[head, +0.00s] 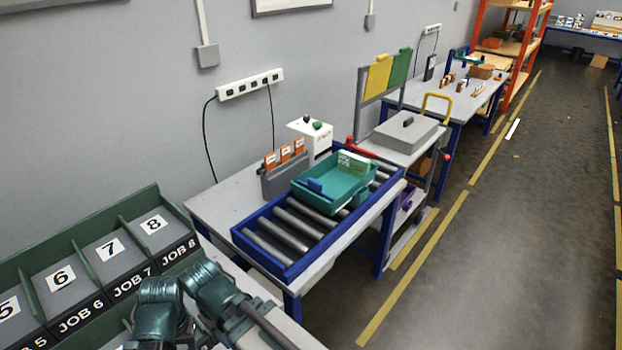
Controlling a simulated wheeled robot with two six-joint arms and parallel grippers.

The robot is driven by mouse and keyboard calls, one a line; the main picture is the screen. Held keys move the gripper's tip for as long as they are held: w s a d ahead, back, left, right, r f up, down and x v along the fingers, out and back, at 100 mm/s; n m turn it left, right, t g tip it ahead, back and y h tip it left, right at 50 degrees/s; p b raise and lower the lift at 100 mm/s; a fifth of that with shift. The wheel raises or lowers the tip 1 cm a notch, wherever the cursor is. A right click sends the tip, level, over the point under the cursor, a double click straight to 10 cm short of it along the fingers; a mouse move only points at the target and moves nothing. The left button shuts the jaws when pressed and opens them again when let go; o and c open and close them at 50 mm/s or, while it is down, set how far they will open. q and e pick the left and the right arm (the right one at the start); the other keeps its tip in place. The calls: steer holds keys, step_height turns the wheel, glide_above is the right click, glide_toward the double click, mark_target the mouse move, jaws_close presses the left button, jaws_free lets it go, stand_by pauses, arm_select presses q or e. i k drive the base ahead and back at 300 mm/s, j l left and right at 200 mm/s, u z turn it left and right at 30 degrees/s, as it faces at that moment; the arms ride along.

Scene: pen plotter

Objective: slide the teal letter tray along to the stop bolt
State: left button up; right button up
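The teal letter tray (345,192) sits on the roller track (268,258), towards its far end. It holds a pale green and white box (354,163) and a small blue item (315,185). Bare grey rollers show on the near side of the tray, and a short stretch shows beyond it. I cannot make out the stop bolt clearly. A red bar (360,149) shows past the far end of the track; I cannot tell what it belongs to. Dark teal links of my own arm show at the bottom, well short of the tray. No gripper fingertips show.
A grey holder with orange-and-white cards (284,153) and a white box with a green button (311,138) stand behind the tray. Numbered job bins (110,248) are at the lower left. A trolley with a grey case (405,132) stands beyond the table.

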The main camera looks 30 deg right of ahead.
mark_target(345, 188)
steer(key=i+l+u, duration=0.2)
steer(key=l, duration=0.55)
steer(key=l+u, duration=0.2)
steer(key=l, duration=0.5)
steer(key=i+l+u, duration=0.2)
steer(key=l, duration=2.8)
steer(key=j+u, duration=0.6)
steer(key=i+j, duration=0.05)
